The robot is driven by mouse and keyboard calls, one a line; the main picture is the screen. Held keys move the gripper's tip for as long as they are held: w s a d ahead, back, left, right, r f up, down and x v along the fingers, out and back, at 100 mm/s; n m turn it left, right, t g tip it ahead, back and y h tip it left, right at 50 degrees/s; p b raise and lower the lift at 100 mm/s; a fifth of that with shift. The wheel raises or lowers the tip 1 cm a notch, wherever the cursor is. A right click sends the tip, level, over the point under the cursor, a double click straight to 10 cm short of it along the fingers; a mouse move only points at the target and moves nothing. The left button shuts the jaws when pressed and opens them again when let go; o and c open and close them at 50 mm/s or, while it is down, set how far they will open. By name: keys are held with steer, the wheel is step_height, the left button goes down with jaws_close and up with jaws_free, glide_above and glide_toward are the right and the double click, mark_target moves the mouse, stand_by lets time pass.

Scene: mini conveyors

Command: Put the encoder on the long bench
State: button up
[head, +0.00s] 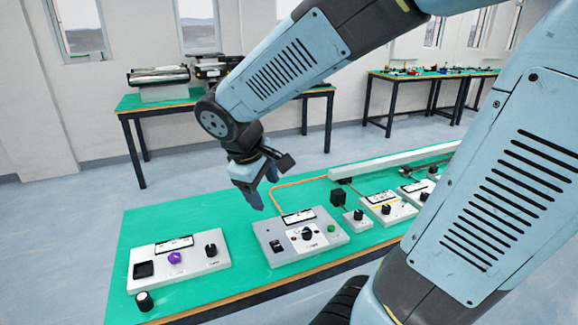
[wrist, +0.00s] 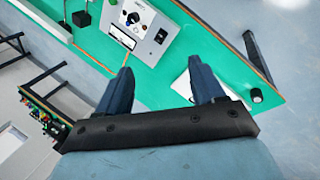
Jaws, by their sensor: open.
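A small black cylinder with a light top (head: 143,301) stands upright at the front left corner of the near green bench (head: 190,214); it also shows at the right in the wrist view (wrist: 256,95). It may be the encoder, but I cannot tell surely. A small black block (head: 338,198) further right on this bench is another dark part. My gripper (head: 262,190) is open and empty above the bench, behind the gap between two control panels. In the wrist view its fingers (wrist: 160,68) are spread with nothing between. I cannot tell which bench is the long one.
A panel with a purple knob (head: 178,262) and a panel with an orange cable (head: 303,243) sit on the near bench. Smaller modules (head: 388,208) and a white conveyor rail (head: 395,159) are to the right. Other benches stand at the back left (head: 128,103) and back right (head: 420,77).

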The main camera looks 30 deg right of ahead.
steer(key=s+d+r+m+t+y, duration=0.2)
steer(key=s+r+m+t+y, duration=0.1)
steer(key=s+r+m, duration=0.4)
steer(key=shift+s+r+y, duration=0.25)
steer(key=shift+r+y, duration=0.15)
steer(key=shift+d, duration=0.1)
stand_by(0.8)
